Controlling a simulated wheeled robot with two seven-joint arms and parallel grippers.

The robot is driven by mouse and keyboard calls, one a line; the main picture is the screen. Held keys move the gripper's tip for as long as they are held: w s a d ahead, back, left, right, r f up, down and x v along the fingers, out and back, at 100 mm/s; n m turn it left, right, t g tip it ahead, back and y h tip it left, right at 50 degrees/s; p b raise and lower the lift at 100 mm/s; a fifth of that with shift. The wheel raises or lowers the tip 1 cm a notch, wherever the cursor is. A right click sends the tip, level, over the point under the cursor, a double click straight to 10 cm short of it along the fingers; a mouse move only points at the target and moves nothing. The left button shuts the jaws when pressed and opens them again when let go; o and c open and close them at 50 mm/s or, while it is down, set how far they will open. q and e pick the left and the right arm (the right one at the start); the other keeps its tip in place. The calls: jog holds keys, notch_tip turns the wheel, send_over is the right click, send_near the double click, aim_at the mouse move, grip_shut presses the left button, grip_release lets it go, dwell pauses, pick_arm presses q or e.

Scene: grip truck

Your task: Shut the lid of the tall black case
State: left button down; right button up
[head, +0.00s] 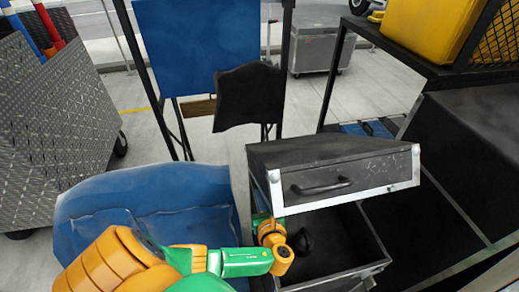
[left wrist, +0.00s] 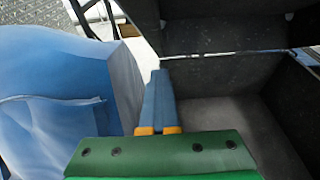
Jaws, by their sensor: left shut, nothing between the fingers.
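The tall black case (head: 377,262) stands right of centre in the head view, with its open inside showing. Its lid (head: 335,178), black with a pale metal edge and a dark handle, is raised above the opening. In the left wrist view the lid (left wrist: 222,22) crosses the top, and the case's inner wall (left wrist: 225,72) lies below it. My left gripper (left wrist: 160,73) is shut and empty, its blue-grey fingers at the left side of the case opening, below the lid. In the head view my arm mostly hides it. I cannot tell whether it touches the case.
A blue chair (head: 150,185) stands close on the left of the case. A black shelf unit (head: 450,170) with a yellow case (head: 425,27) is on the right. A metal tread-plate cart (head: 60,125) stands far left. Bare pavement (head: 215,150) shows behind.

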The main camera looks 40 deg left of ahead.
pick_arm(q)
jog(key=c, duration=0.7)
grip_release()
jog(key=shift+s+d+r+p, duration=0.2)
jog(key=shift+d+r+p, duration=0.05)
jog(key=shift+p, duration=0.1)
jog(key=p+v, duration=0.4)
jog(key=v, duration=0.5)
jog(key=shift+s+d+f, duration=0.1)
jog(key=shift+d, duration=0.1)
